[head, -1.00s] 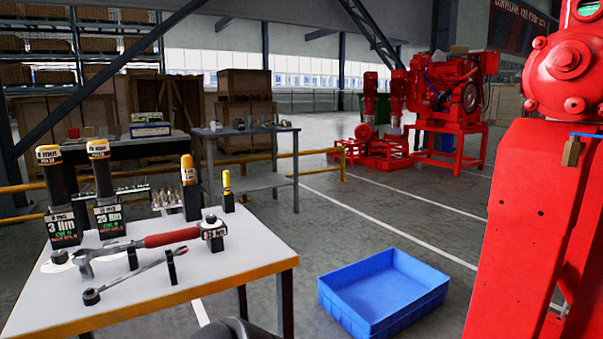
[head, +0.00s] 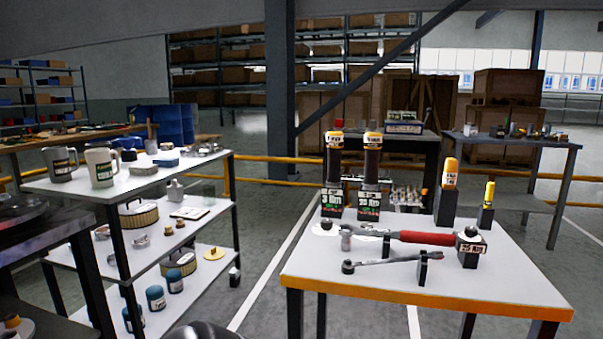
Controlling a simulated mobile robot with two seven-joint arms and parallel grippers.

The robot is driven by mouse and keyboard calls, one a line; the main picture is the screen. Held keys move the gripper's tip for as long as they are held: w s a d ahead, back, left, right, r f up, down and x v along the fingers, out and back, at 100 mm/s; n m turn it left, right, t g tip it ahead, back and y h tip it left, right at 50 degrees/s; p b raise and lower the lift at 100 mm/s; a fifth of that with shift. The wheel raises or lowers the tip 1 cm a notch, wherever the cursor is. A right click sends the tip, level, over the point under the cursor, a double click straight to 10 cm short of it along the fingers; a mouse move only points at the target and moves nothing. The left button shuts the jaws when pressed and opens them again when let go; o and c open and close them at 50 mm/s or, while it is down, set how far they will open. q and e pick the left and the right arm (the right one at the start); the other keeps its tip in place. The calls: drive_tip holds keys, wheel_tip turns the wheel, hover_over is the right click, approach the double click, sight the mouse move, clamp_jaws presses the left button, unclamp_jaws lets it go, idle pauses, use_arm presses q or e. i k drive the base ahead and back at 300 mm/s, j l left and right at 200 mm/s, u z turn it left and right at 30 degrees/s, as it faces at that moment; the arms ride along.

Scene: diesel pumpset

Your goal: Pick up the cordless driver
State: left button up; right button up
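I cannot pick out the cordless driver with certainty. Two upright tools with dark bodies and yellow tops, the left one (head: 333,160) and the right one (head: 372,160), stand in labelled black holders at the back left of the white table (head: 440,285). A shorter yellow-topped tool (head: 449,175) stands in a black block to their right, with a slim yellow tool (head: 489,193) beside it. A red-handled wrench (head: 425,237) and a dark ratchet (head: 390,260) lie across supports in front. Neither gripper is recognisable in view.
A white three-level shelf cart (head: 140,178) with mugs and small parts stands left. A floor gap separates it from the tool table. A dark bench (head: 65,228) is at the near left. Yellow rails (head: 270,158) and another table (head: 515,141) are behind.

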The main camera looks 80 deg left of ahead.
sight(372, 141)
drive_tip(key=u, duration=3.6)
